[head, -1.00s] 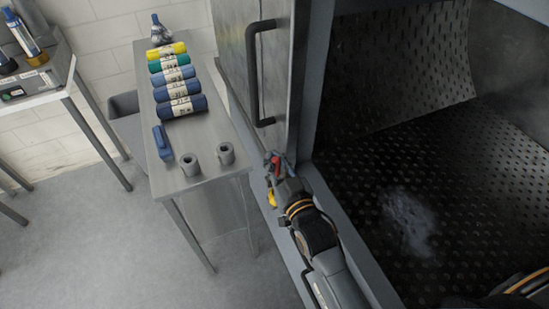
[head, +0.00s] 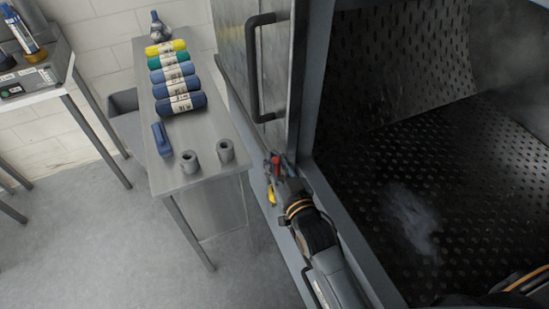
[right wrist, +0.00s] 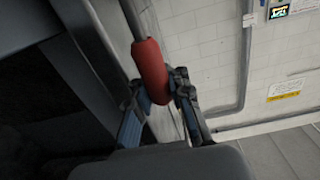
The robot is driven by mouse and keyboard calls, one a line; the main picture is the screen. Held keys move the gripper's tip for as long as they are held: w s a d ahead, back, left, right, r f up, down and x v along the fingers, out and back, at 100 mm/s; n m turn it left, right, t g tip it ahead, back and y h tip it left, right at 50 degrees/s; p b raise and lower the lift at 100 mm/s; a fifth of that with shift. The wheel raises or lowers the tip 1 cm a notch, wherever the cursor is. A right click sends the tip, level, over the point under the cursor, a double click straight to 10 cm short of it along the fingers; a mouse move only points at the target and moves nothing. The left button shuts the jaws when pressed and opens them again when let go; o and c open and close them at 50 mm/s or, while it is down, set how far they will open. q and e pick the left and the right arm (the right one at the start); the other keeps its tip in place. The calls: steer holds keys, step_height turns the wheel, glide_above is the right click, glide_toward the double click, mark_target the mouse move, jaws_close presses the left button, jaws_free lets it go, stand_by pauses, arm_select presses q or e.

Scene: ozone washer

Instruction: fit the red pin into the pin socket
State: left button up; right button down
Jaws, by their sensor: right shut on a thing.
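The red pin (head: 276,164) is held in my right gripper (head: 278,168), beside the door edge and the front frame of the washer. In the right wrist view the pin's red handle (right wrist: 151,72) lies between the two fingers of the gripper (right wrist: 160,96). A thin grey rod (right wrist: 131,20) runs on from the handle to the top edge of that view. A small yellow part (head: 271,195) shows beside the gripper. I cannot make out the pin socket in either view. My left gripper is not in view.
The washer door (head: 235,50) with its black handle (head: 253,75) stands left of the open perforated chamber (head: 420,180). A metal table (head: 190,130) at the left carries several rolled cloths, a blue tool and two grey cylinders. The floor (head: 110,230) is clear.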

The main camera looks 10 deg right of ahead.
mark_target(278, 174)
steer(key=shift+f+b, duration=0.95)
steer(key=shift+f, duration=0.55)
steer(key=c, duration=1.1)
jaws_free()
steer(key=shift+c, duration=0.2)
steer(key=shift+a, duration=0.1)
steer(key=shift+s, duration=0.2)
steer(key=s+d, duration=0.2)
steer(key=s, duration=0.9)
steer(key=shift+s+d, duration=0.15)
steer(key=shift+s, duration=0.1)
